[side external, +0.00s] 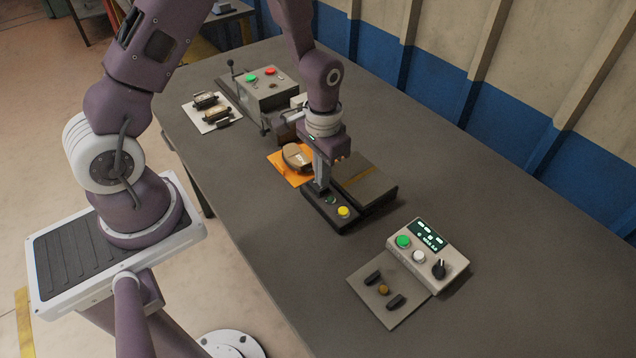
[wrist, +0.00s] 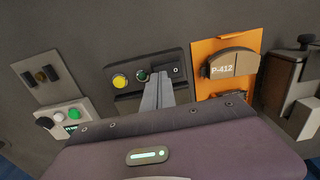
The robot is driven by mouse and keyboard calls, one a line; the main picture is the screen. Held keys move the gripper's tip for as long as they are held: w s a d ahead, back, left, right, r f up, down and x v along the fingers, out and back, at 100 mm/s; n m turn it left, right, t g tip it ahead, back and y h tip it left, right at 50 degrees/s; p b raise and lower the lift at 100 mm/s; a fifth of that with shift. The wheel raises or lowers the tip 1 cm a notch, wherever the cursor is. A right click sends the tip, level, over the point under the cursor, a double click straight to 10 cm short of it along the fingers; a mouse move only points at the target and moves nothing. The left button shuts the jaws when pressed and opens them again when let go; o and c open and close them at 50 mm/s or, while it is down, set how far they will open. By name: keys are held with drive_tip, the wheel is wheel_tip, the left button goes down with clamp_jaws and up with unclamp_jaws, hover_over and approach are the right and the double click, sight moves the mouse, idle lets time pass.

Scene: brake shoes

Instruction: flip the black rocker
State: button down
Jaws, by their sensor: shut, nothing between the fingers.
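A small black control box (side external: 324,211) sits on the table and also shows in the wrist view (wrist: 131,96). It carries a yellow button (wrist: 120,81), a small green-lit round part (wrist: 142,75) and the black rocker (wrist: 173,72) with a white "O" mark. My gripper (side external: 320,183) points down over the rocker end of the box. Its fingers are shut and empty. In the wrist view, the fingertips (wrist: 157,82) are at the rocker's edge, between it and the green part. I cannot tell whether they touch it. In the side external view, the gripper hides the rocker.
An orange plate (side external: 278,166) holding a brake shoe marked P-412 (wrist: 232,66) lies beside the box. A grey flat block (side external: 373,187) stands close behind. A control panel (side external: 428,262) and a plate with black blocks (side external: 366,303) are nearer the front. A grey machine (side external: 265,95) is farther back.

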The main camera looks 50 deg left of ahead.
drive_tip(key=shift+f, duration=0.9)
idle(0.4)
drive_tip(key=shift+r, duration=3.5)
drive_tip(key=s+d+r+t, duration=0.1)
drive_tip(key=s+r, duration=0.1)
drive_tip(key=r, duration=0.5)
drive_tip(key=s+r+t, duration=0.1)
drive_tip(key=s+r, duration=0.2)
drive_tip(key=r, duration=0.4)
drive_tip(key=s+r+t, duration=0.1)
drive_tip(key=s+r, duration=0.3)
drive_tip(key=s, duration=0.3)
drive_tip(key=s+d+r+t, duration=0.1)
drive_tip(key=s+r+t, duration=0.1)
drive_tip(key=s+r, duration=0.2)
drive_tip(key=s, duration=0.2)
drive_tip(key=shift+s+d+t, duration=0.15)
drive_tip(key=shift+s+t, duration=0.15)
drive_tip(key=shift+s, duration=0.1)
